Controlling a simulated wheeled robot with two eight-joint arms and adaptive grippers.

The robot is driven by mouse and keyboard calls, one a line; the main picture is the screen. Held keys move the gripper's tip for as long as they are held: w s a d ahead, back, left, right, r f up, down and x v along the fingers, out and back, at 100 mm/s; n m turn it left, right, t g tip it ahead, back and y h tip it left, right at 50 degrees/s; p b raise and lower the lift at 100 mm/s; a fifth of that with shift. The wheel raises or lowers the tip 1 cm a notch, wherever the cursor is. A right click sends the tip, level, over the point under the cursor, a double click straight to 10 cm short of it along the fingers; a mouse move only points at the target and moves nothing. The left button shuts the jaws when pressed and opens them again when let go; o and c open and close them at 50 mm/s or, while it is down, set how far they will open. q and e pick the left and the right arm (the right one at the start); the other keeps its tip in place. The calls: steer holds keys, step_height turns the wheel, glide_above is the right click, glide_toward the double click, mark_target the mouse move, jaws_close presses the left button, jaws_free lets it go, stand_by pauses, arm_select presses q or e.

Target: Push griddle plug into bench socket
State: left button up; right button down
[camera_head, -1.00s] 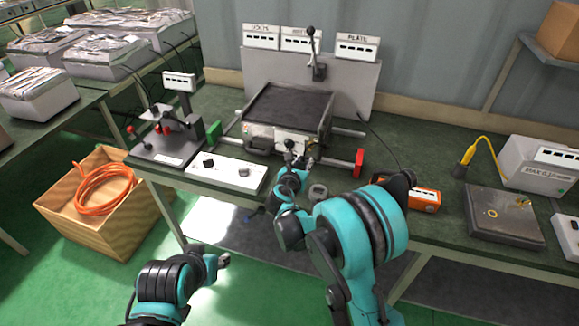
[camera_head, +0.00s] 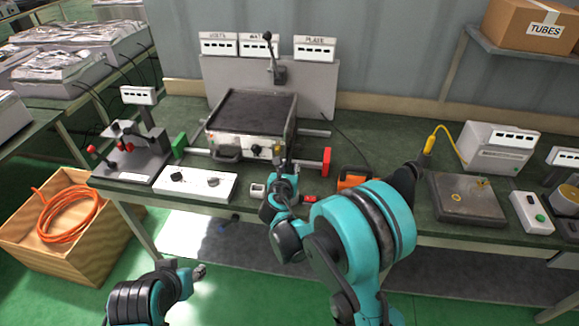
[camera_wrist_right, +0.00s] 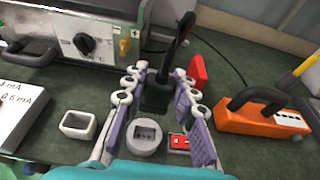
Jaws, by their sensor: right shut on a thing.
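The griddle (camera_head: 250,115) stands on the bench with its knob panel facing me; its front shows at upper left in the right wrist view (camera_wrist_right: 85,45). My right gripper (camera_head: 284,168) is in front of the griddle's right part. In the right wrist view its purple-padded fingers (camera_wrist_right: 160,85) are shut on a black plug (camera_wrist_right: 158,95), with a dark stem rising from it. A round grey socket (camera_wrist_right: 145,136) with a dark recessed face lies nearer the wrist than the plug, apart from it in the picture. The height gap is unclear. My left gripper (camera_head: 198,271) is low, off the bench; its jaws are unclear.
A red switch (camera_wrist_right: 180,142) sits right of the socket and a small grey square cup (camera_wrist_right: 77,125) left of it. An orange handled device (camera_wrist_right: 265,117) stands to the right. A white control box (camera_head: 195,184) lies left of the gripper. A dark plate (camera_head: 466,198) lies farther right.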

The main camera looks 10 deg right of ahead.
steer(key=shift+f+b, duration=2.45)
steer(key=shift+f, duration=0.5)
steer(key=shift+b, duration=0.4)
steer(key=shift+f, duration=0.15)
steer(key=shift+f+b, duration=0.35)
steer(key=shift+b, duration=0.1)
steer(key=shift+f+b, duration=0.55)
steer(key=shift+f, duration=0.1)
steer(key=shift+f+b, duration=0.55)
steer(key=shift+f, duration=0.45)
steer(key=c, duration=1.1)
jaws_free()
steer(key=shift+c, duration=0.2)
